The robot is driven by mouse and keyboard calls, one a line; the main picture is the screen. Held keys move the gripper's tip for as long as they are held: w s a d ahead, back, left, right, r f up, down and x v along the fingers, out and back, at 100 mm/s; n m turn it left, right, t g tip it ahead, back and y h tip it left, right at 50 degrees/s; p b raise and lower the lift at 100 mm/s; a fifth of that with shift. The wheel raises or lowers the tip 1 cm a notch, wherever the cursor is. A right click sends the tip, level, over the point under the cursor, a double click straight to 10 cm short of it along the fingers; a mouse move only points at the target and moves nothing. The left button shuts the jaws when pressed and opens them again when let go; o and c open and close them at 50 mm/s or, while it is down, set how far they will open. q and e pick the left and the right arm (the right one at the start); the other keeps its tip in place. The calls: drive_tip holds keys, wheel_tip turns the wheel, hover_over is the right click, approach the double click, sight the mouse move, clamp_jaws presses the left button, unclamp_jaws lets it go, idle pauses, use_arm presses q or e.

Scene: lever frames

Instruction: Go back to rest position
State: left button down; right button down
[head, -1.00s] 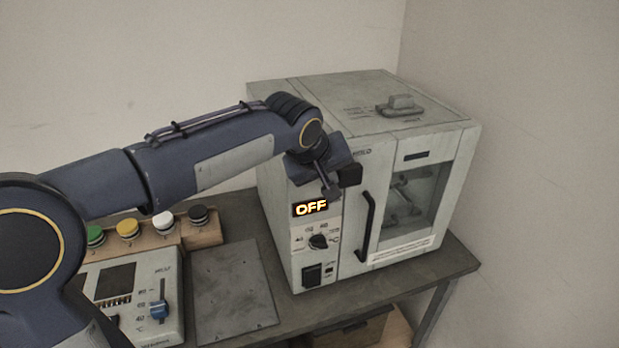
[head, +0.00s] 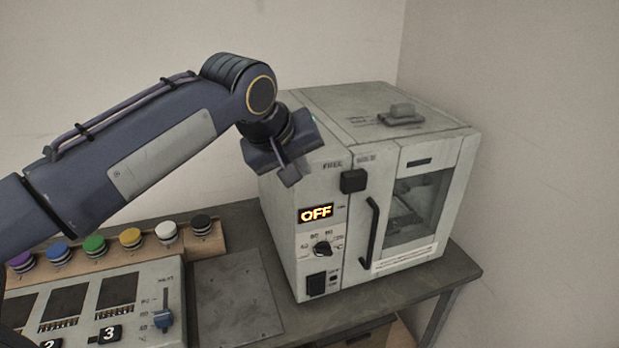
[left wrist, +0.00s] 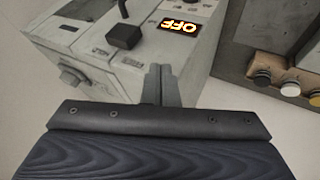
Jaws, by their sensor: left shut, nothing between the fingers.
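My left gripper (head: 287,172) is in front of the upper left of the grey oven-like cabinet (head: 298,240), apart from it as far as I can tell. In the left wrist view its fingers (left wrist: 161,85) are together and empty, with the cabinet front behind them. The cabinet's display (head: 316,213) reads OFF and also shows in the left wrist view (left wrist: 179,27). A black block (head: 353,181) sits on the cabinet front right of the gripper. My right gripper is not in view.
The cabinet door (head: 412,215) with a dark handle (head: 369,232) appears shut. A control panel (head: 150,275) with sliders, a rack of coloured knobs (head: 130,238) and a flat grey plate (head: 235,297) lie left of the cabinet on the table (head: 240,222). Air above the knobs is partly filled by my arm.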

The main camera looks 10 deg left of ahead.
use_arm(q)
drive_tip(key=shift+s+r, duration=0.15)
drive_tip(key=shift+r, duration=0.2)
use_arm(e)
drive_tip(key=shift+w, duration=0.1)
use_arm(q)
drive_tip(key=shift+s, duration=0.1)
drive_tip(key=s+a+f+m+g, duration=0.1)
drive_tip(key=s+a+f, duration=0.3)
drive_tip(key=s+f, duration=0.15)
drive_tip(key=s+a+f+m, duration=0.1)
drive_tip(key=s+a+f, duration=0.25)
drive_tip(key=s, duration=0.25)
drive_tip(key=s+d+f+m+h, duration=0.1)
drive_tip(key=s+f, duration=1.1)
drive_tip(key=f, duration=0.1)
drive_tip(key=shift+s+d+m+h, duration=0.25)
drive_tip(key=shift+s+m+h, duration=0.05)
drive_tip(key=shift+s+m, duration=0.1)
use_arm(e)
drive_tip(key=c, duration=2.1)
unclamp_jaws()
